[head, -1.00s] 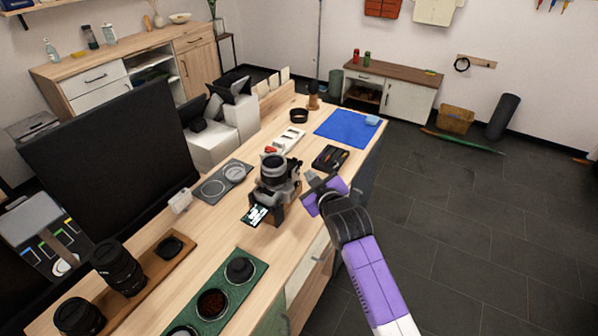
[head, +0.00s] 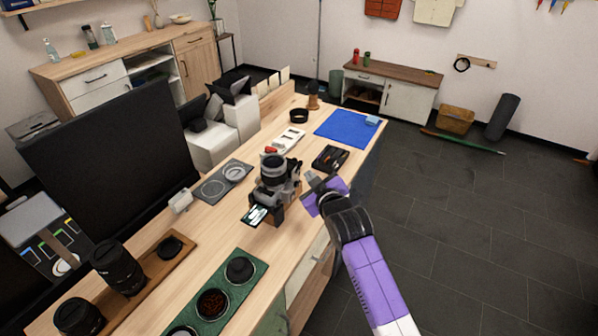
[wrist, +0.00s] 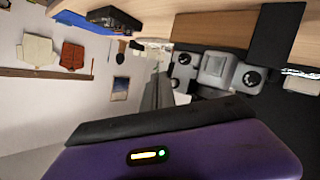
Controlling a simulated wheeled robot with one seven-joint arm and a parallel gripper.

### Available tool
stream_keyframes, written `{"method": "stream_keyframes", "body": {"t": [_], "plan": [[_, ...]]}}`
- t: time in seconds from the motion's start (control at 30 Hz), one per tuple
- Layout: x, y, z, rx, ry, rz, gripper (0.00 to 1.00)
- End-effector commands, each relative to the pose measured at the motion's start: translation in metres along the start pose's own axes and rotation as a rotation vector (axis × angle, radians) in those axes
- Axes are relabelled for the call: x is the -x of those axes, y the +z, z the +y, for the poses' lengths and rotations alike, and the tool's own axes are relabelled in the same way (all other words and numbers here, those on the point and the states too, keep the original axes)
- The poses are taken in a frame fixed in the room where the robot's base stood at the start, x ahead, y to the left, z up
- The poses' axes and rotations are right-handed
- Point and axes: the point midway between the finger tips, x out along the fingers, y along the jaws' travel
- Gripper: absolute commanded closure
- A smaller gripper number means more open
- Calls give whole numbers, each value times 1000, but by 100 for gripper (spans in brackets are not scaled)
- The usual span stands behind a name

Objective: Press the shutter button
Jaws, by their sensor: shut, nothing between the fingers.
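The silver and black camera (head: 276,172) stands on a small wooden block on the table, its lens pointing up and left. In the wrist view the camera (wrist: 216,70) shows its top, with dark round dials on both sides. I cannot tell the shutter button apart from the dials. My gripper (head: 310,178), on the purple wrist, is just right of the camera, apparently apart from it. In the wrist view my gripper's fingers (wrist: 158,92) are together and empty, pointing towards the camera side.
A card (head: 256,215) lies in front of the camera. A black tray (head: 330,158) with small items sits behind my gripper. Open floor lies right of the table.

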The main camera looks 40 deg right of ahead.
Motion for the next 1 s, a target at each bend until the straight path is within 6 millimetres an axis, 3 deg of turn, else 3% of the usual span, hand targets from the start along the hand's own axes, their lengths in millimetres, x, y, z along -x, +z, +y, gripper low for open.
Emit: {"method": "stream_keyframes", "body": {"t": [1.0], "plan": [[-6, -4, -5, 0, -1, -1, 100]]}}
